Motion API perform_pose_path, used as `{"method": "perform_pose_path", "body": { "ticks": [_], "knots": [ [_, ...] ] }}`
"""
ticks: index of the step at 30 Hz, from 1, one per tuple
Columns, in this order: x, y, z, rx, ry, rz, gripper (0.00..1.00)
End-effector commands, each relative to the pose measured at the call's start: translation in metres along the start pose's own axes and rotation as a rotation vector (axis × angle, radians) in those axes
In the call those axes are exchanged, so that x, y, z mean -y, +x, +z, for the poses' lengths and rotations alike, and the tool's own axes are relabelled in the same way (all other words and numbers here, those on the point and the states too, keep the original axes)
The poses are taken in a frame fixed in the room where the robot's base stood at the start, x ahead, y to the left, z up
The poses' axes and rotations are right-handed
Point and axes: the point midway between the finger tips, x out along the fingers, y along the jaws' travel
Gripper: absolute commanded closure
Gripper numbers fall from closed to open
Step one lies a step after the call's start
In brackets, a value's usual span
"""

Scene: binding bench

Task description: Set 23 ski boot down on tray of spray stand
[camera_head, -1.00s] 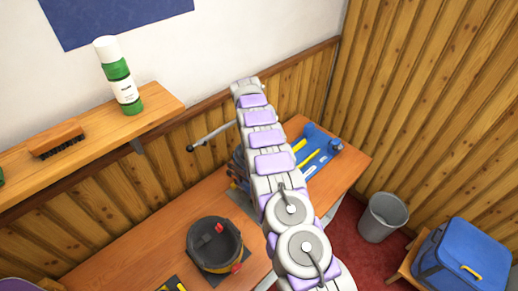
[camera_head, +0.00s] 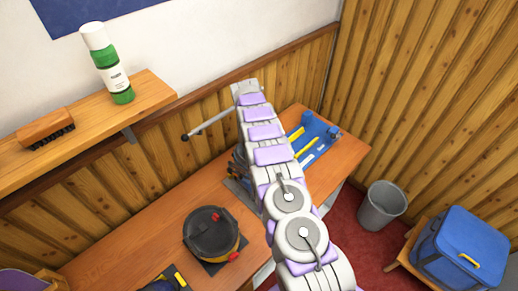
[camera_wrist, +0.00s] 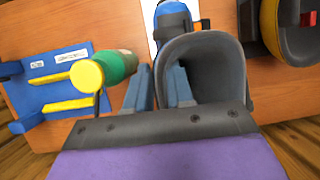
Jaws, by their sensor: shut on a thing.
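My gripper (camera_wrist: 160,90) is shut on the wall of a boot with a wide grey opening (camera_wrist: 218,68); one finger is inside the opening, the other outside. A blue part (camera_wrist: 174,14) shows beyond the opening, probably the boot's toe. No number is readable. A blue stand (camera_wrist: 45,92) with yellow rods and white labels is left of my gripper in the wrist view. It also shows right of my arm in the head view (camera_head: 322,137); I cannot tell which part is its tray. My arm hides my gripper and most of the boot in the head view.
A green cylinder (camera_wrist: 117,66) is close to my left finger. A bin (camera_head: 381,205) is on the floor.

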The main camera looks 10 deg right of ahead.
Motion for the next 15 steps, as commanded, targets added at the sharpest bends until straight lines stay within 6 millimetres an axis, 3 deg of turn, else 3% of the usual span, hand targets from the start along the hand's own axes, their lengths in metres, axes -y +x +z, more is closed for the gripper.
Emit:
{"method": "perform_pose_path", "body": {
  "ticks": [15],
  "knots": [
    [0.0058, -0.0016, -0.0019, 0.001, -0.001, 0.003, 1.0]
  ]
}}
